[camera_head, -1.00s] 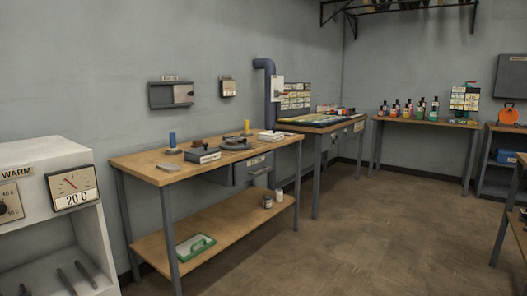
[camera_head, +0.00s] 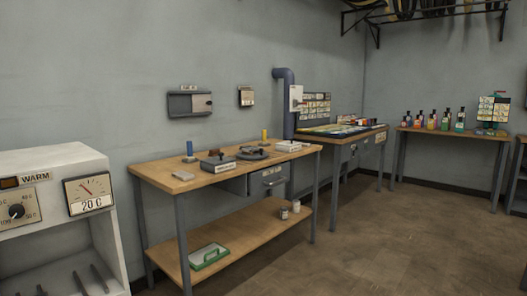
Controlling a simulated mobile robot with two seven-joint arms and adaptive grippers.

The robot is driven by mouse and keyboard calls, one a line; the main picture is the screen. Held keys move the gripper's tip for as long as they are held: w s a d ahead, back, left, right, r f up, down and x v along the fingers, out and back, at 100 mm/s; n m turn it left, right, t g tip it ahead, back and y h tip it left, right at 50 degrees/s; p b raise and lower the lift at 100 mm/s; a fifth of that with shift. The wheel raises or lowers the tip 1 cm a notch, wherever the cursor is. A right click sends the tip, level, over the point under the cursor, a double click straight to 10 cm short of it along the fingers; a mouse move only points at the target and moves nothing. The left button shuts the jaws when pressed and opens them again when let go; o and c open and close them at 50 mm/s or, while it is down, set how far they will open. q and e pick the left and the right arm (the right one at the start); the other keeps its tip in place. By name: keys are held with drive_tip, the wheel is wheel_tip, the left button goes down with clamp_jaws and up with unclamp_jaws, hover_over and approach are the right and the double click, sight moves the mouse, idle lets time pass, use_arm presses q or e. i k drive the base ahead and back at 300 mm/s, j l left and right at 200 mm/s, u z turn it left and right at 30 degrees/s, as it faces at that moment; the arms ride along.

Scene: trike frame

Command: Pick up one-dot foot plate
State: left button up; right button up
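I cannot make out a one-dot foot plate in this view; items at this distance are too small to tell. The near workbench (camera_head: 160,172) carries a blue cylinder (camera_head: 189,148), a yellow cylinder (camera_head: 265,136), a grey block-like fixture (camera_head: 217,162), a dark round-based device (camera_head: 254,153) and a small pale block (camera_head: 183,175). Neither of my grippers is in view.
A white warming cabinet (camera_head: 50,165) reading 20 C stands at the left. The bench's lower shelf (camera_head: 240,236) holds a green-rimmed tray (camera_head: 208,256) and two small cans. A second bench (camera_head: 345,138) and a bottle table (camera_head: 470,134) stand beyond. The floor (camera_head: 370,245) at right is open.

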sight(255, 148)
drive_tip(key=i+l+z, duration=0.2)
drive_tip(key=i, duration=0.35)
drive_tip(key=i+l+z, duration=0.15)
drive_tip(key=i, duration=0.4)
